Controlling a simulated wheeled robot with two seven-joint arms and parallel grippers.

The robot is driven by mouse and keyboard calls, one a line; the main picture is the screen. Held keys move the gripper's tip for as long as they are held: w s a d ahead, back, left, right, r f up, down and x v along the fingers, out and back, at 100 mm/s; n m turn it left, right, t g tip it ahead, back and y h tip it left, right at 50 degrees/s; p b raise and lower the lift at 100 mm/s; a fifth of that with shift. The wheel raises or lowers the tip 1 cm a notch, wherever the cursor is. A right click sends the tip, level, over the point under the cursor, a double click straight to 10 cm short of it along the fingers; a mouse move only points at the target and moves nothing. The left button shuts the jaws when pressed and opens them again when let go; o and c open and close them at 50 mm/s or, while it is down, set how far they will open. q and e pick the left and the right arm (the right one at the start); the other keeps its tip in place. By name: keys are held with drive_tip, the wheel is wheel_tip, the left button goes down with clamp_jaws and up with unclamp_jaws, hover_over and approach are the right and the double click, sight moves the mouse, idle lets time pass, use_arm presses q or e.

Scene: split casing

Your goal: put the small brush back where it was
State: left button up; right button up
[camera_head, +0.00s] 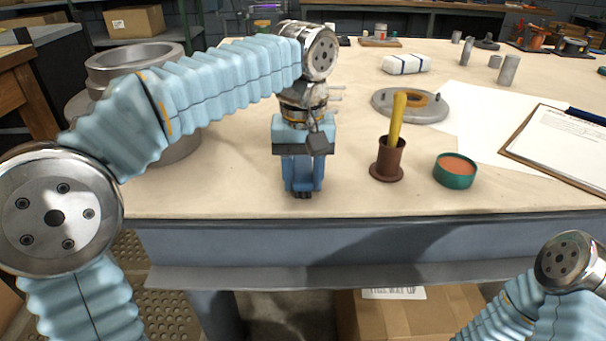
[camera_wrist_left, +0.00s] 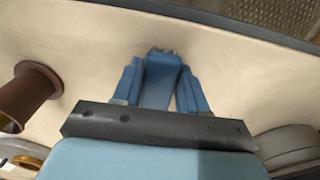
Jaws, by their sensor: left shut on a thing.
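My left gripper (camera_head: 303,191) points down over the bench near its front edge, left of a brown holder. Its blue fingers are close together, also in the left wrist view (camera_wrist_left: 161,52). A small dark-tipped thing shows at the fingertips; I cannot tell whether it is the small brush. A yellow handle (camera_head: 397,121) stands nearly upright in the flanged brown holder (camera_head: 388,160); its lower end is hidden inside. The holder also shows in the left wrist view (camera_wrist_left: 27,92), apart from the fingers. My right gripper is not in view; only part of that arm shows.
A green tin (camera_head: 455,175) with orange contents stands right of the holder. Behind are a grey flanged ring (camera_head: 385,104), a white wrapped block (camera_head: 406,64) and white paper (camera_head: 470,122). A clipboard (camera_head: 560,145) lies at right. Large round metal casing (camera_head: 130,58) stands left, behind my left arm.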

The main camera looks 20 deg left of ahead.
sight(303, 174)
use_arm(q)
drive_tip(key=shift+f, duration=0.15)
drive_tip(key=o, duration=1.2)
drive_tip(key=shift+r+p, duration=1.45)
drive_tip(key=shift+r, duration=4.75)
